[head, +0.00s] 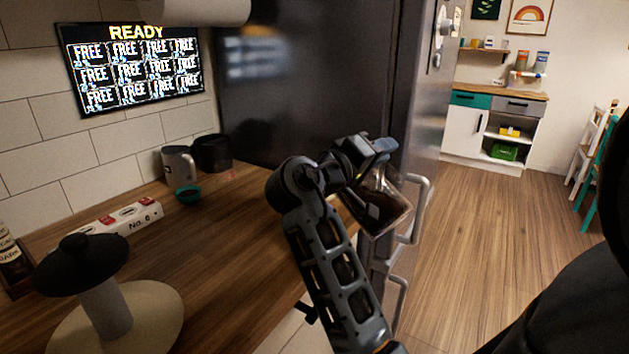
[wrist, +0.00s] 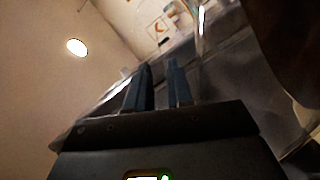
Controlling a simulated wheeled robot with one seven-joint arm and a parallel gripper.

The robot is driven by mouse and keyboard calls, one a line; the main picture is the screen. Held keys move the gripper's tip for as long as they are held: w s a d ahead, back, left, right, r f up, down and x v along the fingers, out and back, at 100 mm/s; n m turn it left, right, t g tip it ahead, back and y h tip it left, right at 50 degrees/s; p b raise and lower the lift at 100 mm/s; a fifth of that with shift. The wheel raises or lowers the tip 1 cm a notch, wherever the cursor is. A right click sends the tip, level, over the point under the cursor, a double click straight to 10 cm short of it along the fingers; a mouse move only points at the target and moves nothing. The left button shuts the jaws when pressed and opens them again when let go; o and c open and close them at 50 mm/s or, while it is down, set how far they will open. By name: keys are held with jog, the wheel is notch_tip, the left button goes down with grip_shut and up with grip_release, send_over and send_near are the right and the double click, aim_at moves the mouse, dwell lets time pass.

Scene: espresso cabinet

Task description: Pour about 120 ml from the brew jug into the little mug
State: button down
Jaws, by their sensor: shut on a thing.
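The brew jug (head: 388,212) is clear glass with dark brown liquid in its lower part. It hangs tilted in the air, off the counter's right edge and in front of the dark fridge. My gripper (head: 378,150) is shut on it near its top; the exact grip is hard to see. In the wrist view my two fingers (wrist: 159,82) are close together, and dark brown liquid (wrist: 290,45) shows at the right. A grey mug (head: 175,165) stands at the back of the counter by the wall. A small teal cup (head: 188,195) stands just in front of it. I cannot tell which is the little mug.
A black round container (head: 211,153) stands beside the grey mug. A stand with a black top (head: 82,262) is at the front left. The middle of the wooden counter (head: 225,250) is clear. Fridge handles (head: 421,205) are close to the jug.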

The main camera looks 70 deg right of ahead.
jog(key=shift+w+d+r+n+p, duration=0.3)
jog(key=shift+w+r+n+p, duration=0.35)
jog(key=shift+p, duration=0.45)
dwell(2.8)
jog(key=shift+s, duration=0.1)
